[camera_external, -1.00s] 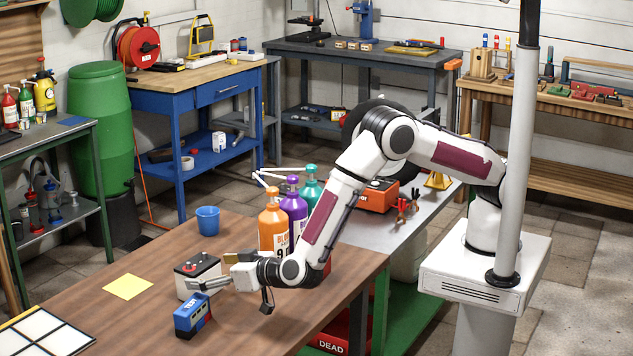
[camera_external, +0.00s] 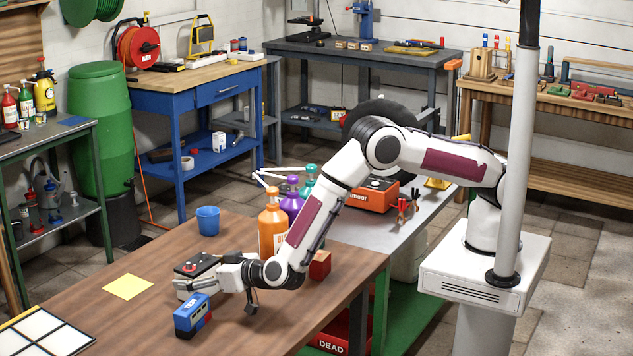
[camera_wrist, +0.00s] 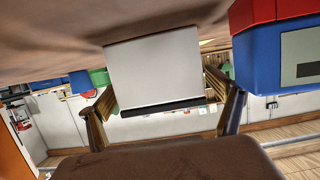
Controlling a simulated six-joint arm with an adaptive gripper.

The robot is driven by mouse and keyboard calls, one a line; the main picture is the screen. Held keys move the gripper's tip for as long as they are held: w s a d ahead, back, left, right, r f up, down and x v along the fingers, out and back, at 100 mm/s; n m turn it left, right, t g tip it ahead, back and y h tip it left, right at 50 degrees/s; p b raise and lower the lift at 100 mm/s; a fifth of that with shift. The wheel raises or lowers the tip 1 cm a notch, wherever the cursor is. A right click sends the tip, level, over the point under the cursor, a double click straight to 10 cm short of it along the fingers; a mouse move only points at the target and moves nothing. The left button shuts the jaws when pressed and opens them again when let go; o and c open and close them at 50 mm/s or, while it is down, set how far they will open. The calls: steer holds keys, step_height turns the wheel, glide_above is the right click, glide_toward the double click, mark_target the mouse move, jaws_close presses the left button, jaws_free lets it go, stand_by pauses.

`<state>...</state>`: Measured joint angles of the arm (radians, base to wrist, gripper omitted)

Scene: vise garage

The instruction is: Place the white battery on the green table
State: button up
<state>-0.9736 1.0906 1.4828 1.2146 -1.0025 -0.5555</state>
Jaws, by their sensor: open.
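The white battery (camera_external: 194,266), with a dark top and red caps, stands on the brown table (camera_external: 110,316). My gripper (camera_external: 205,278) is low at the battery, coming from the right. In the wrist view the battery's plain white side (camera_wrist: 153,65) lies between the spread fingers of my gripper (camera_wrist: 160,88). The gripper is open, with a gap seen by the right finger; contact at the left finger cannot be told. A green-framed table (camera_external: 60,148) with a dark top stands at the far left; parts of the brown table's frame are green too.
A blue tester (camera_external: 192,316) with a red part stands close in front of the battery. A blue cup (camera_external: 208,220) and an orange bottle (camera_external: 272,228) stand behind. A red block (camera_external: 320,264) is to the right. A yellow note (camera_external: 128,287) lies left.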

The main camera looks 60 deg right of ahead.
mark_target(197, 263)
steer(key=c, duration=1.7)
steer(key=shift+r, duration=0.2)
steer(key=c, duration=0.4)
steer(key=shift+r, duration=0.1)
steer(key=shift+r, duration=4.9)
steer(key=shift+w, duration=0.1)
